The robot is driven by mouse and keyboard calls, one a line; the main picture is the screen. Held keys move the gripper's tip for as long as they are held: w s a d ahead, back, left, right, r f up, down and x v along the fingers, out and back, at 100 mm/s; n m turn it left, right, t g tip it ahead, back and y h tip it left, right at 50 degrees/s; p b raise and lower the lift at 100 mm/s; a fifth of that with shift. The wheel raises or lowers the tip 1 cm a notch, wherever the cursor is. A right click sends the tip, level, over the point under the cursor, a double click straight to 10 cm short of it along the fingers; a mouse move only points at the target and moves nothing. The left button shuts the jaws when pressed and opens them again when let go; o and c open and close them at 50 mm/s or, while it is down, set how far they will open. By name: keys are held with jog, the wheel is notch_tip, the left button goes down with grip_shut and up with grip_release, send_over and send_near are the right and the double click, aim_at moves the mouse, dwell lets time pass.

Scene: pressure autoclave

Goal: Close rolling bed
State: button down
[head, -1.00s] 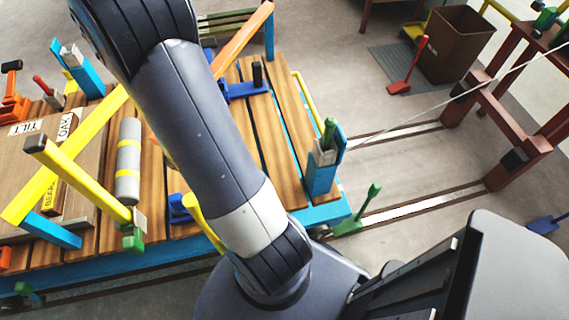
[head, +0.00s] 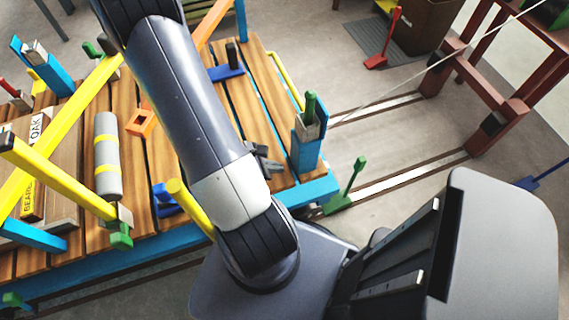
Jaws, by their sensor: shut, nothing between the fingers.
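The rolling bed (head: 325,185) is a wood-slatted platform with a blue frame, filling the left and middle of the head view. Its right end stands over two pale floor rails (head: 425,168) that run on to the right, with a stretch of rail bare. A blue post (head: 307,150) with a green-handled latch stands on its right corner. My gripper (head: 266,163) shows only in part, dark grey, just right of my arm and above the slats. It looks shut and empty; my arm hides the rest.
A dark red frame (head: 482,95) stands past the rails, with a thin cable reaching toward the bed. A green floor lever (head: 348,188) stands near the bed's corner. A grey cylinder (head: 107,155) with yellow bands and yellow bars are on the bed. Bare floor lies between bed and frame.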

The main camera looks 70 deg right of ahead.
aim_at(295, 157)
jog(key=shift+s+d, duration=1)
jog(key=shift+s, duration=0.05)
jog(key=shift+s+d+b, duration=0.25)
jog(key=shift+d+b, duration=0.05)
jog(key=shift+b, duration=0.1)
jog(key=s+d+b, duration=0.1)
jog(key=s+d, duration=0.2)
jog(key=shift+b, duration=0.3)
jog(key=shift+r, duration=0.1)
